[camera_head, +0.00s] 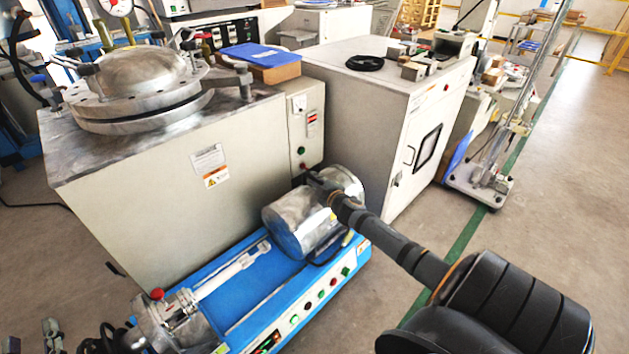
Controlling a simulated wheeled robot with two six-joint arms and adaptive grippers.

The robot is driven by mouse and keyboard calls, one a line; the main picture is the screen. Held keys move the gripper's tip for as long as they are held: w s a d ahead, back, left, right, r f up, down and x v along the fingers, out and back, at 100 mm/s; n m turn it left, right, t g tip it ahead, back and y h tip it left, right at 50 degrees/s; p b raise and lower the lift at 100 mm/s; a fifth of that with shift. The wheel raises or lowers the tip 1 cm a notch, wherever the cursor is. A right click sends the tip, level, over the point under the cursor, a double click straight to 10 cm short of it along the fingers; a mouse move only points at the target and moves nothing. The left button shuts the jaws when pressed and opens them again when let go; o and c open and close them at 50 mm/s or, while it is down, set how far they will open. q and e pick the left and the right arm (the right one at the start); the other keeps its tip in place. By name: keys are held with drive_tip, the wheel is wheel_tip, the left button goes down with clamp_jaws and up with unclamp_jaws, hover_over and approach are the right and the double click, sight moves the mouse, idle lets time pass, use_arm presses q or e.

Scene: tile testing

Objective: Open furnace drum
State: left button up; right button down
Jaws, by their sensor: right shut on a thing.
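The furnace drum (296,222) is a shiny metal cylinder lying on its side at the right end of a blue bench unit. My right arm reaches in from the lower right. My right gripper (316,181) is shut at the drum's upper edge, on a small part that the fingers mostly hide. I cannot tell whether the drum's cover stands open. At the bottom left edge, dark parts that may be my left gripper (112,342) show only in part, apart from the drum; its jaws cannot be made out.
The blue base (285,318) carries buttons along its front and a metal fitting with a red knob (157,294). A beige cabinet with a round metal vessel (140,78) stands behind. A white cabinet (372,120) stands behind right.

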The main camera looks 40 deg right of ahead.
drive_tip(key=c, duration=1.3)
unclamp_jaws()
drive_tip(key=shift+c, duration=0.2)
drive_tip(key=v, duration=1.2)
